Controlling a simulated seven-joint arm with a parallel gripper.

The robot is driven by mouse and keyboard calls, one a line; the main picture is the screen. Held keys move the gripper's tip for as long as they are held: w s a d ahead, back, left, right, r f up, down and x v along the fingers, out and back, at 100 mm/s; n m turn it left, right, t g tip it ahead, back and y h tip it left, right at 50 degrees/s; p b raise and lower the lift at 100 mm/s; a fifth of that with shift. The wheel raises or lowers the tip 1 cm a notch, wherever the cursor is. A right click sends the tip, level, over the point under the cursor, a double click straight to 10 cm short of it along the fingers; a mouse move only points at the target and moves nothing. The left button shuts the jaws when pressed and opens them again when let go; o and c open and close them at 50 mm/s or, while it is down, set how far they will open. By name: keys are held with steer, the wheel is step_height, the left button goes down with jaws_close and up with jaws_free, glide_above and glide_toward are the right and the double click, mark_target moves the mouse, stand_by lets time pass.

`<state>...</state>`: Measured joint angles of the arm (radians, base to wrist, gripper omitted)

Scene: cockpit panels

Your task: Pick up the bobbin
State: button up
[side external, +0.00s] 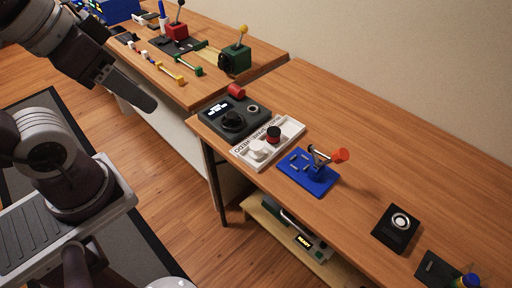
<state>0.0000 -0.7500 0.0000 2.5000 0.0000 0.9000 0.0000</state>
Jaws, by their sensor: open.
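My gripper (148,102) is at the upper left, in front of the tables and well apart from the objects on them. It is seen from the side, so the gap between its fingers does not show. No thing is plainly a bobbin. Candidates are a red cylinder (237,91) lying at the left end of the near table, a white round piece (258,149) and a dark piece with a red rim (273,134). The last two are in a white lettered tray (294,130).
A dark panel (233,118) with a knob and screen is beside the tray. A blue board (308,178) with a red-ended lever and a black box (396,229) stand farther right. Joysticks and small parts crowd the far table (205,37). The near table's back right is clear.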

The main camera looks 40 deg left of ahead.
steer(key=shift+c, duration=0.4)
steer(key=m+g, duration=0.6)
steer(key=m, duration=2.1)
glide_above(256, 145)
steer(key=f, duration=2.4)
steer(key=shift+d, duration=0.3)
steer(key=f, duration=0.7)
steer(key=shift+a, duration=0.25)
jaws_close()
